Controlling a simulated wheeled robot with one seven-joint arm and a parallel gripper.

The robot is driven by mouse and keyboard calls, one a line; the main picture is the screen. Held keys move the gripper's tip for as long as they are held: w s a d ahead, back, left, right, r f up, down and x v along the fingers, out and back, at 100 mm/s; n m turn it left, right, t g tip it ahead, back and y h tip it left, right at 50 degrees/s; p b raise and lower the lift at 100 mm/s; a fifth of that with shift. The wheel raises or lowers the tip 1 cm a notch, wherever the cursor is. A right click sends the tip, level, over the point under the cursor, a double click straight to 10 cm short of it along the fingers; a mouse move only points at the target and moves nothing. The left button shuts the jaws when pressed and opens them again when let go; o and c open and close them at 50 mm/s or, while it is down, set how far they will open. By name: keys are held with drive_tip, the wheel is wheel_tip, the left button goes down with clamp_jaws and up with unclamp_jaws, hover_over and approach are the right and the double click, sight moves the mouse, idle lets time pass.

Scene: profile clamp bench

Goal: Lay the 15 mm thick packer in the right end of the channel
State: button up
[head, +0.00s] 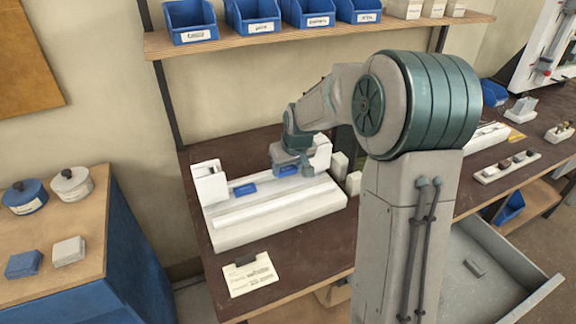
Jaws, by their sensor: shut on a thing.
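The white channel fixture (282,214) lies on the dark bench, with an upright end block (209,182) at its left and another (322,157) at its right. A blue packer (245,189) lies in the channel towards the left end. My gripper (288,166) is at the right end of the channel, close to the right block. It is shut on a second blue packer (288,171), which is partly hidden by the gripper. I cannot tell whether this packer touches the channel floor, and its thickness cannot be read.
A paper card (249,275) lies in front of the fixture. A shelf (300,40) with blue bins (190,22) hangs above. My arm hides part of the bench on the right.

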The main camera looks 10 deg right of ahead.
drive_tip(key=o, duration=1)
drive_tip(key=shift+a, duration=0.1)
drive_tip(key=shift+o, duration=0.2)
drive_tip(key=shift+d, duration=0.25)
drive_tip(key=shift+r, duration=0.15)
drive_tip(key=shift+w+r+p, duration=0.1)
drive_tip(key=shift+r+p, duration=2.05)
drive_tip(key=shift+r, duration=0.8)
drive_tip(key=shift+d+r+p, duration=0.25)
drive_tip(key=shift+r+p, duration=0.15)
drive_tip(key=shift+r, duration=0.2)
drive_tip(key=shift+a+r, duration=0.3)
drive_tip(key=shift+a, duration=0.05)
